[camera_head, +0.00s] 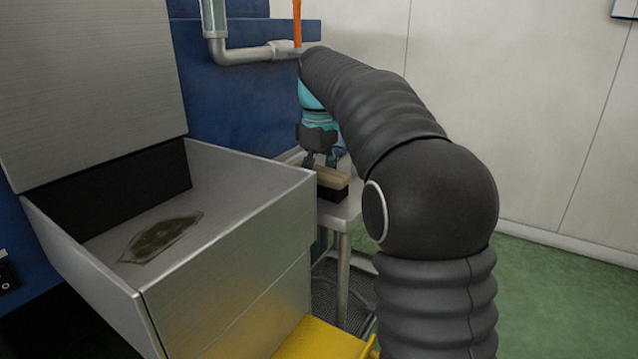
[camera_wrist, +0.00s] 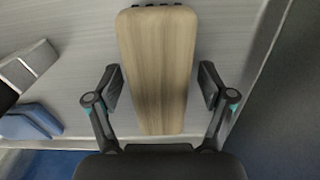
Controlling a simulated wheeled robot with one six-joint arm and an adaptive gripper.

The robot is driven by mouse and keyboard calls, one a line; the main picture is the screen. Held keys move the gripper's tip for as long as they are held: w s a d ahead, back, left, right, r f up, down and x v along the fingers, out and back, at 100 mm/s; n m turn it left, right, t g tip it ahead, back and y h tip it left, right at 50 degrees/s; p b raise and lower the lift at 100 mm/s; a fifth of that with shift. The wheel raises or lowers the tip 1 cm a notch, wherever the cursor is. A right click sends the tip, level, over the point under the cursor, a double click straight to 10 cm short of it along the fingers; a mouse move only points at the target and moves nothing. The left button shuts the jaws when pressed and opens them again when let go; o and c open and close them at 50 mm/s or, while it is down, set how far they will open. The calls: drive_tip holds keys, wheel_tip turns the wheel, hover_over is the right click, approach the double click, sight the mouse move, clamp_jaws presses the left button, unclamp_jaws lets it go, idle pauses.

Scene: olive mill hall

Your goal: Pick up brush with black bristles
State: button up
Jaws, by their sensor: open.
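The brush with black bristles (camera_head: 333,180) lies on a small pale table (camera_head: 347,210) behind the metal bin, its wooden back up and dark bristles below. In the wrist view its wooden back (camera_wrist: 158,75) runs from the top edge down between my fingers, with a little dark bristle showing at its top end. My gripper (camera_head: 320,160) is above the brush in the head view. In the wrist view my gripper (camera_wrist: 162,88) is open, one finger on each side of the wood, with a gap on both sides. The bin hides part of the table.
A metal bin (camera_head: 225,240) with a dark flat patch inside stands close on the left. A blue object (camera_wrist: 30,122) and a grey-white block (camera_wrist: 28,66) lie left of the brush. A yellow box (camera_head: 318,342) is low in front. Green floor is clear at right.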

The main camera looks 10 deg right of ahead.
sight(319, 169)
drive_tip(key=shift+c, duration=0.2)
drive_tip(key=c, duration=1.3)
drive_tip(key=shift+r, duration=0.1)
drive_tip(key=shift+r, duration=0.55)
wheel_tip(319, 169, up, 3)
drive_tip(key=shift+w+f+p, duration=0.1)
drive_tip(key=shift+f+p, duration=0.05)
drive_tip(key=shift+p, duration=0.5)
drive_tip(key=s+d+r, duration=0.2)
drive_tip(key=d, duration=0.1)
drive_tip(key=s+d+r, duration=0.2)
drive_tip(key=s, duration=0.1)
drive_tip(key=s+d+r, duration=0.3)
drive_tip(key=shift+d, duration=0.35)
